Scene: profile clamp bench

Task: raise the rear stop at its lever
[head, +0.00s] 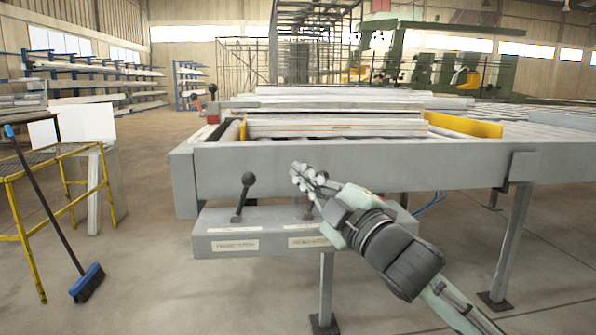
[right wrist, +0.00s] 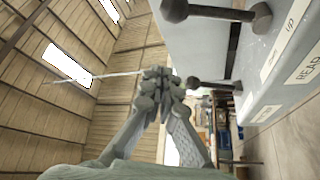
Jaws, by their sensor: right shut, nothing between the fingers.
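A grey lever box (head: 215,218) on the front of the bench carries two dark ball-topped levers. The left lever (head: 242,196) stands clear and leans slightly right. The right lever (head: 308,212) is mostly hidden behind my right gripper (head: 300,174). In the right wrist view the nearer lever (right wrist: 218,13) is beside a label reading REAR (right wrist: 307,66) and a small UP tag (right wrist: 294,14). The other lever (right wrist: 214,85) is farther off. My right gripper (right wrist: 158,86) is shut and empty, apart from the rear lever's knob. My left gripper is out of view.
The bench's grey front beam (head: 400,165) runs above the lever box. Pale profiles (head: 335,126) lie on the bench beside a yellow bar (head: 463,124). A blue broom (head: 87,283) leans on a yellow stand (head: 20,215) at left.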

